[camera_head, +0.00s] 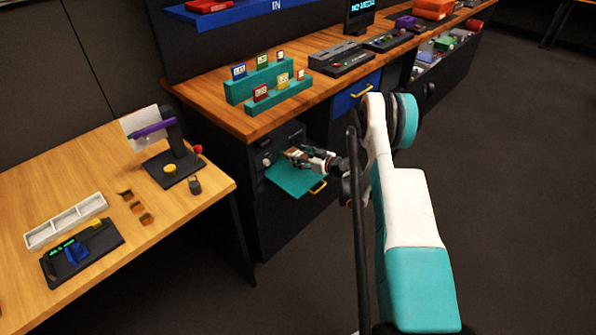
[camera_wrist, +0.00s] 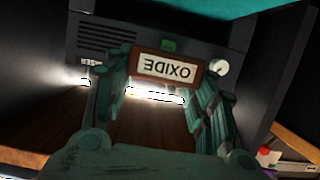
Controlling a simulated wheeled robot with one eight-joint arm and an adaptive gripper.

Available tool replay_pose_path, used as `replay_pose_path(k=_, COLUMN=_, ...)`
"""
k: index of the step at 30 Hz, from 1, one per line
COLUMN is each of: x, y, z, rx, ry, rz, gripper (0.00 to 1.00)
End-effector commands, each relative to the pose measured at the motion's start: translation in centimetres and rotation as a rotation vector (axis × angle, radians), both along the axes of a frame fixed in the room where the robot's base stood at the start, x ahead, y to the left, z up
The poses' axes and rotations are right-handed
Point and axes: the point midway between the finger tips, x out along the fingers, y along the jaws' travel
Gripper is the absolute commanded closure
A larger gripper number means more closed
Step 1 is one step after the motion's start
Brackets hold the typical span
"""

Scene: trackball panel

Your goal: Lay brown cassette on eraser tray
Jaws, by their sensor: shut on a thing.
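The brown cassette (camera_wrist: 136,65) has a white label reading OXIDE, upside down in the wrist view. My gripper (camera_wrist: 160,82) is shut on it, with a teal finger on either side. In the head view my gripper (camera_head: 314,158) is at the open front of the dark cabinet, above a teal panel (camera_head: 296,180). A dark grey unit (camera_wrist: 105,40) with vents, a green part and a pale round knob (camera_wrist: 219,67) lies beyond the cassette in the wrist view. I cannot tell for sure which part is the eraser tray; the cassette appears held apart from the unit.
Dark cabinet walls flank my gripper closely. A wooden counter (camera_head: 225,112) with teal card racks (camera_head: 262,80) lies above it. A blue drawer (camera_head: 352,95) is to the right. A lower wooden table (camera_head: 95,175) stands at left. The floor at right is clear.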

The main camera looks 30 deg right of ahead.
Motion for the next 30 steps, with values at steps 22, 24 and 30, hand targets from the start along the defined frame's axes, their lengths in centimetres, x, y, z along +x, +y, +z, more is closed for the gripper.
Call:
replay_pose_path(k=22, x=0.0, y=0.0, z=-7.1, rx=0.001, ry=0.0, rz=-0.001, gripper=0.75)
replay_pose_path(k=24, x=0.0, y=0.0, z=-7.2, rx=0.001, ry=0.0, rz=-0.001, gripper=0.75)
replay_pose_path(k=30, x=0.0, y=0.0, z=-7.4, rx=0.0, ry=0.001, rz=-0.001, gripper=0.29)
